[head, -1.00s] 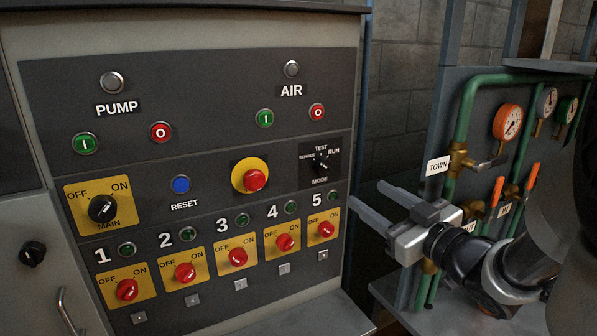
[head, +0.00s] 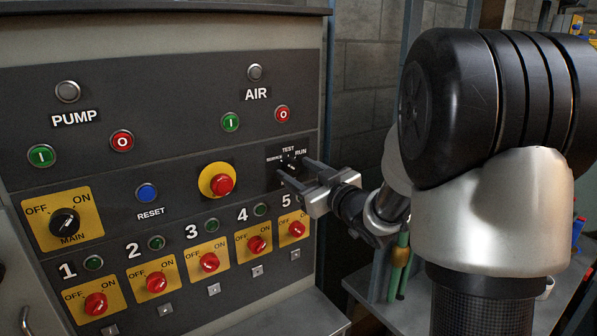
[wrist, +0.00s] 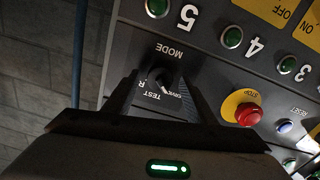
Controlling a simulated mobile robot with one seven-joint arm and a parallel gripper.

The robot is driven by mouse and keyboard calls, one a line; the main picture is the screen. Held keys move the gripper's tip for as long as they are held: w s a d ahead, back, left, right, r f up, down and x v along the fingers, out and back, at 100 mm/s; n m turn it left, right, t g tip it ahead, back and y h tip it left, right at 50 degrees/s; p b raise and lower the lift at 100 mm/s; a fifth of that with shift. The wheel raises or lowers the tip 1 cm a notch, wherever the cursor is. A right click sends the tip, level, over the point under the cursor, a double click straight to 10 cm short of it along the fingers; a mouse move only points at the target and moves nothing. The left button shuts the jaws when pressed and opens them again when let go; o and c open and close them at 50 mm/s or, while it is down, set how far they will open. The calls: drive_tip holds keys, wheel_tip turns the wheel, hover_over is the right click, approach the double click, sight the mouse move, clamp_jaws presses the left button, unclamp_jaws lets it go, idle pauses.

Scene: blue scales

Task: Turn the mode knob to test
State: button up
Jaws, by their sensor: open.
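The mode knob (head: 291,163) is a small black knob with a white mark, on a dark plate at the right side of the panel, with SERVICE, TEST and RUN printed around it. In the wrist view the knob (wrist: 161,80) shows upside down, its white mark seeming to point toward SERVICE. My gripper (head: 293,168) is open and empty, its fingers pointing at the plate. In the wrist view the knob appears between the two fingertips (wrist: 158,74). I cannot tell whether the tips reach around it or stop short of it.
The red stop button (head: 222,184) on its yellow disc sits left of the knob. Red switch 5 (head: 297,229) and its green lamp are just below my gripper. My arm hides most of the pipework on the right.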

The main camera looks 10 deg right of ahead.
drive_tip(key=shift+c, duration=0.2)
drive_tip(key=c, duration=1)
drive_tip(key=shift+m, duration=0.3)
drive_tip(key=m+p, duration=0.1)
drive_tip(key=m, duration=0.3)
drive_tip(key=shift+m, duration=0.3)
drive_tip(key=shift+m+p, duration=1.2)
drive_tip(key=shift+m, duration=1.1)
drive_tip(key=shift+f, duration=0.1)
drive_tip(key=o, duration=1)
